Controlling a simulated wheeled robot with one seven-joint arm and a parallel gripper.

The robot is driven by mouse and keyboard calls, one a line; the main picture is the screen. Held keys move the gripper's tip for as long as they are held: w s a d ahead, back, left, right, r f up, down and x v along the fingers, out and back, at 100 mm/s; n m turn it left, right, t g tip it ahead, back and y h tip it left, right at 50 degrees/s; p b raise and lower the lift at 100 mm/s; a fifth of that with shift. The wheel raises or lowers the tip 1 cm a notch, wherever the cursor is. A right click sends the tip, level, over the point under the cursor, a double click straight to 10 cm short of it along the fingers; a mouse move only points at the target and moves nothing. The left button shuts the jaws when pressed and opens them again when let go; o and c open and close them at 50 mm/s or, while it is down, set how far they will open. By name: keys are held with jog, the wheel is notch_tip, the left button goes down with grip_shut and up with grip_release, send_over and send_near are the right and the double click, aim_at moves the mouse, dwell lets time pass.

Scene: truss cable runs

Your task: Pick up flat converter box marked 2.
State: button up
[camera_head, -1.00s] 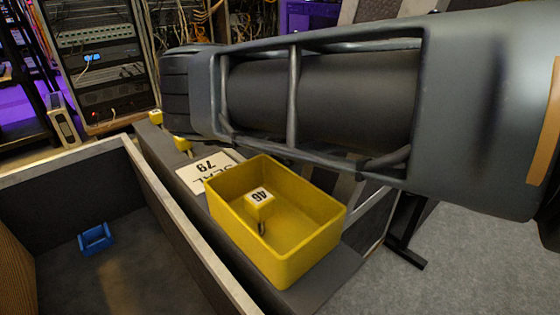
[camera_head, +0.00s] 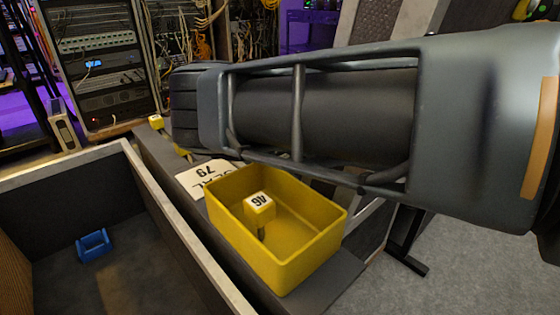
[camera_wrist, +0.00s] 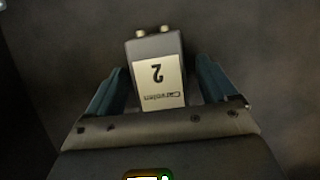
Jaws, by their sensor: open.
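In the wrist view, the flat converter box (camera_wrist: 158,70) is grey with a white label reading 2, upside down in the picture, and two light round connectors at its far end. My gripper (camera_wrist: 155,85) is open, with one blue-green finger on each side of the box. Small gaps seem to show beside the box; I cannot tell its height relative to the fingers. In the head view, my dark arm crosses the upper right, and the gripper and the converter box are not visible there.
A yellow bin (camera_head: 283,250) holds a yellow tagged piece marked 46 (camera_head: 260,208). A white card marked 79 (camera_head: 203,177) lies beside it on the dark ledge. A large open crate (camera_head: 195,245) at left holds a blue piece (camera_head: 93,246). Equipment racks (camera_head: 100,60) stand behind.

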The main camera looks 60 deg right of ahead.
jog(key=shift+c, duration=0.2)
jog(key=c, duration=1.2)
